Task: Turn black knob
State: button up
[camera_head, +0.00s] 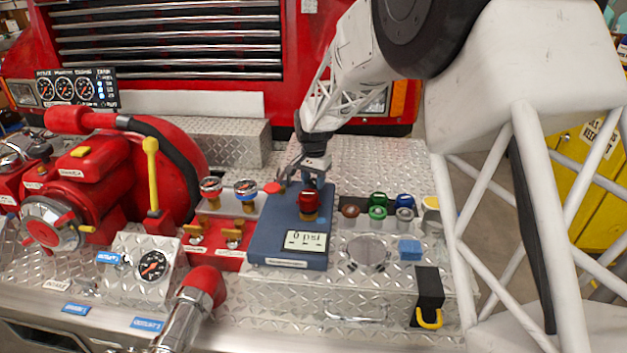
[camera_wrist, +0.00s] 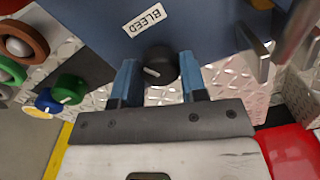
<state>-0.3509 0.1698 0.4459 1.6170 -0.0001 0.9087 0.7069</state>
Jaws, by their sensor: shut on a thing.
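The black knob (camera_wrist: 160,66) has a white pointer line and shows in the wrist view beside the BLEED label (camera_wrist: 143,19) on a blue panel. My gripper (camera_wrist: 158,78) has its two blue-tipped fingers on either side of the knob, shut on it. In the head view my gripper (camera_head: 314,168) reaches down at the far end of the blue box (camera_head: 283,222). The black knob is hidden there behind the box and my gripper.
The blue box carries a red-topped fitting (camera_head: 308,200) and a "0 psi" display (camera_head: 306,240), close to my gripper. Several coloured caps (camera_head: 378,205) stand to the right. Red valves with yellow handles (camera_head: 194,240) and a large red pump (camera_head: 150,170) are left.

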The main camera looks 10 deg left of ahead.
aim_at(314, 181)
jog(key=m, duration=0.5)
dwell(0.4)
jog(key=o, duration=0.9)
jog(key=shift+r, duration=0.1)
jog(key=shift+r, duration=3.85)
